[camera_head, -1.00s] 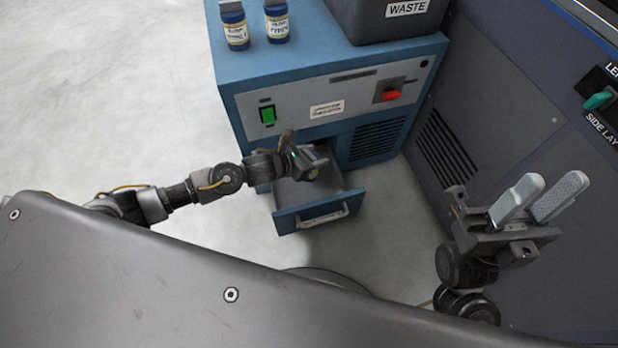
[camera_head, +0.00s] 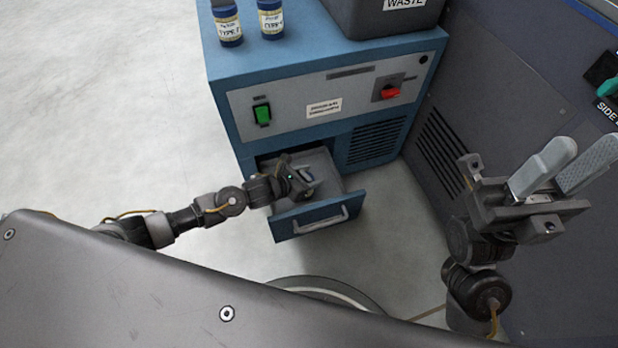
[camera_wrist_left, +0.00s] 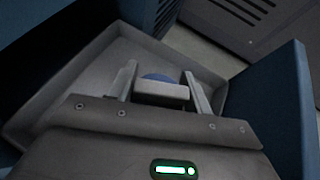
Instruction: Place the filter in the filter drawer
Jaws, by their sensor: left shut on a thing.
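The filter drawer (camera_head: 318,216) is pulled open at the bottom of the blue cabinet, with a blue front and a grey inside. My left gripper (camera_head: 306,178) is over the drawer's opening, pointing down into it. In the left wrist view my left gripper (camera_wrist_left: 163,88) is shut on the filter (camera_wrist_left: 160,92), a pale piece with a blue round part behind it. The drawer's grey tray (camera_wrist_left: 72,75) lies beneath it; I cannot tell whether the filter touches its floor. My right gripper (camera_head: 565,165) is open and empty at the right, away from the drawer.
The blue cabinet (camera_head: 235,110) carries two labelled bottles (camera_head: 228,25) (camera_head: 271,20) and a dark waste bin (camera_head: 385,18) on top. A green switch (camera_head: 262,114) and a red switch (camera_head: 390,92) are on its front. A dark machine (camera_head: 500,80) stands at the right. Floor at the left is clear.

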